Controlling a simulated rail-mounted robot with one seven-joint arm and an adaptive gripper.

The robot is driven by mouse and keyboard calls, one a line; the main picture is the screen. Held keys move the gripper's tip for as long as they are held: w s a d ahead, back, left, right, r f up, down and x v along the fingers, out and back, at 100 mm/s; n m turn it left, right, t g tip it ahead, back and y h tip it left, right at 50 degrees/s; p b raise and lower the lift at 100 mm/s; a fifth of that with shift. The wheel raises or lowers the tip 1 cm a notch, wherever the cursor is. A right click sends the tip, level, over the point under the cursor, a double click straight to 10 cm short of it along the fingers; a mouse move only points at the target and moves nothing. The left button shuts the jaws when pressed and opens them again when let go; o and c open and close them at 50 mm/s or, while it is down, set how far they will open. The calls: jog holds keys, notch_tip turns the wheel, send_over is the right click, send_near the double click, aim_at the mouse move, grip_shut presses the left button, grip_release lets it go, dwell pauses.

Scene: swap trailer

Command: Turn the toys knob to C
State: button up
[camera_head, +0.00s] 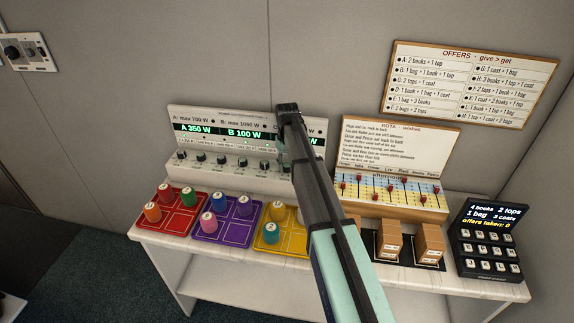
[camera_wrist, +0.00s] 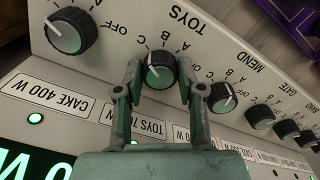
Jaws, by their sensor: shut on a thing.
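The toys knob (camera_wrist: 160,71) is a round dark knob with a white pointer mark, under the label TOYS, upside down in the wrist view. My gripper (camera_wrist: 158,78) is shut on it, with one finger on each side. The letters A, B, C and OFF are printed around the knob. The pointer is partly shaded, and I cannot tell for sure which letter it faces. In the head view my gripper (camera_head: 282,150) reaches the knob panel (camera_head: 190,171), and my arm hides the toys knob.
The cake knob (camera_wrist: 70,33) and the mend knob (camera_wrist: 222,97) flank the toys knob closely. The panel display (camera_head: 240,134) reads A 350 W and B 100 W. Coloured trays, such as the purple tray (camera_head: 222,240), hold cylinders in front. A slider board (camera_head: 395,150) stands to the right.

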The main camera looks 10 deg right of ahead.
aim_at(287, 165)
jog(key=o, duration=1.2)
jog(key=shift+c, duration=0.2)
notch_tip(287, 165, up, 12)
